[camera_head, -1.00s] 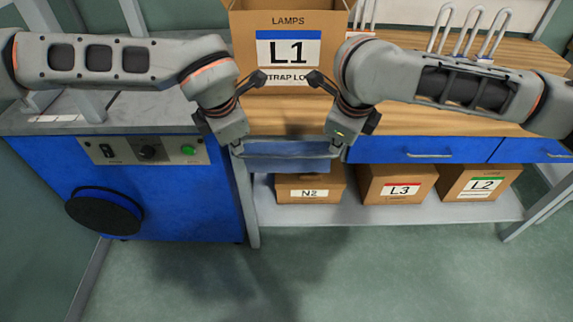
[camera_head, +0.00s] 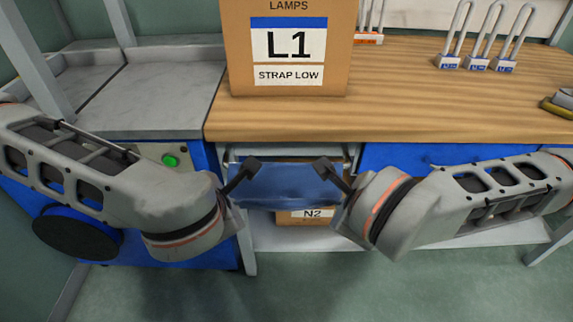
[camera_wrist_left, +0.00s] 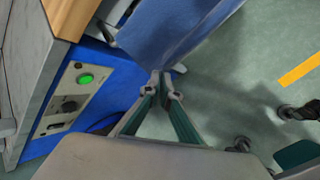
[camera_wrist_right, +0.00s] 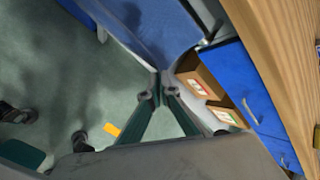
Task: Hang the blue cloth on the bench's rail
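The blue cloth (camera_head: 285,187) is spread between my two grippers, just below the front edge of the wooden bench top. My left gripper (camera_head: 252,164) is at its upper left corner and my right gripper (camera_head: 323,167) at its upper right. In the left wrist view the cloth (camera_wrist_left: 180,30) narrows to the shut fingertips (camera_wrist_left: 161,82). In the right wrist view the cloth (camera_wrist_right: 150,28) narrows to those fingertips (camera_wrist_right: 159,82) too. Grey parts of the rail (camera_head: 231,158) show behind the cloth. The cloth hides the rail's middle, so contact between them is unclear.
A cardboard box (camera_head: 300,107) labelled L1 stands on the bench top (camera_head: 410,105) above the cloth. Padlocks (camera_head: 477,63) stand at the back right. A blue cabinet with a green button (camera_head: 170,160) is at left. Box N2 (camera_head: 308,216) sits on the lower shelf.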

